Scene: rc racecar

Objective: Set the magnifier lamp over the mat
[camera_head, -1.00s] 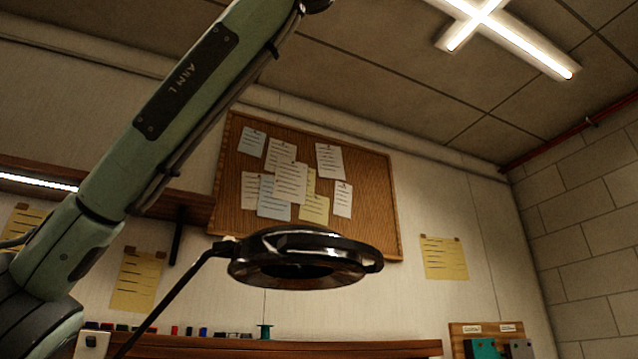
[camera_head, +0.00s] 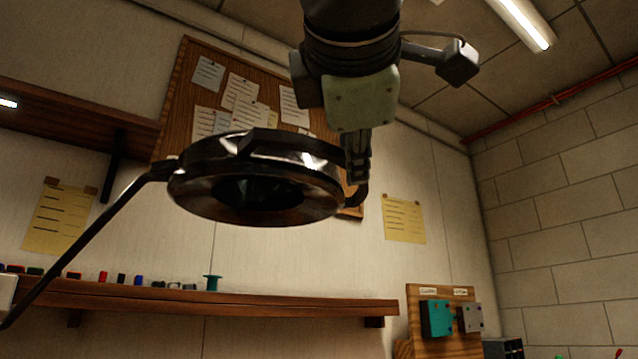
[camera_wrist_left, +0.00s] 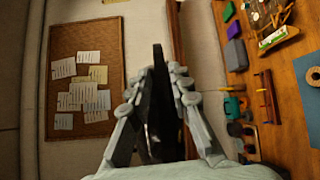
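The magnifier lamp (camera_head: 255,180) has a black, glossy ring-shaped head on a thin dark arm, in the middle left of the head view. It hangs in the air, seen from below. My left gripper (camera_head: 357,176) points down at the right side of the ring, at its small handle. In the left wrist view the fingers close in from both sides on the lamp's dark edge (camera_wrist_left: 157,110), and look shut on it. A blue patch (camera_wrist_left: 308,68) on the bench at the wrist view's right edge may be the mat. My right gripper is not seen.
A wooden shelf (camera_head: 210,299) with small coloured items runs along the wall below the lamp. A cork board (camera_head: 178,110) hangs behind. The wrist view shows a wooden bench (camera_wrist_left: 285,100) with tools and parts. The air right of the lamp is clear.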

